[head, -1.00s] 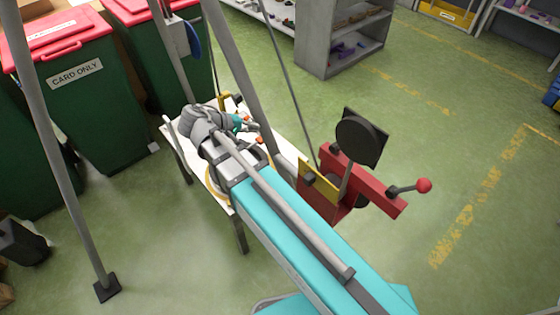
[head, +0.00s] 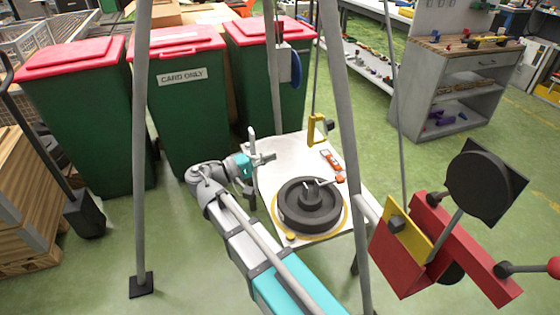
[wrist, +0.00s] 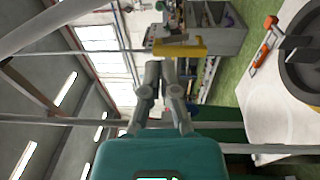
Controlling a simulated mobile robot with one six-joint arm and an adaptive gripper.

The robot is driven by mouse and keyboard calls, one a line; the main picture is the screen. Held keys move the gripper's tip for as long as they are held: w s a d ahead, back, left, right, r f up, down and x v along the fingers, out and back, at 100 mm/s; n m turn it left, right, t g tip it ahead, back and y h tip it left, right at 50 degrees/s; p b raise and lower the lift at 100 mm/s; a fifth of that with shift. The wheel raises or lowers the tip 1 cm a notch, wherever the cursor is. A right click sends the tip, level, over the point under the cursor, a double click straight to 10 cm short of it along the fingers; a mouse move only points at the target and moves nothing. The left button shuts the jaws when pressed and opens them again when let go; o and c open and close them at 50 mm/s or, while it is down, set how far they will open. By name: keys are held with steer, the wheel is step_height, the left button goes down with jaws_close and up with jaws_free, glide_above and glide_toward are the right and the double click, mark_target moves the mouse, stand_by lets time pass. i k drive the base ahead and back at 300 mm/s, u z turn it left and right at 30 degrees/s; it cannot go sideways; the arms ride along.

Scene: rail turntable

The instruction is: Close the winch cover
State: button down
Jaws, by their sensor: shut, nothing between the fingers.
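The red winch (head: 465,250) stands at the right of the head view, beside a leaning pole. A yellow plate (head: 385,246) is on its left side, and a black square plate with a round disc (head: 478,183) stands up above it. I cannot tell which of these is the cover. A crank with a red knob (head: 555,267) sticks out at the right. My gripper (head: 270,157) is shut and empty, well left of the winch, at the white table's left edge. Its closed fingers also show in the wrist view (wrist: 163,68), where the winch is not seen.
The white table (head: 272,178) bears a black wheel (head: 310,222), an orange-handled lever (head: 331,160) and a yellow bracket (head: 317,128). Grey poles (head: 141,130) stand around it. Green bins (head: 185,120) line the back left. Open green floor lies between table and shelf.

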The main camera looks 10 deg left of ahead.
mark_target(399, 223)
steer(key=u, duration=0.6)
steer(key=k, duration=1.05)
steer(key=z, duration=0.7)
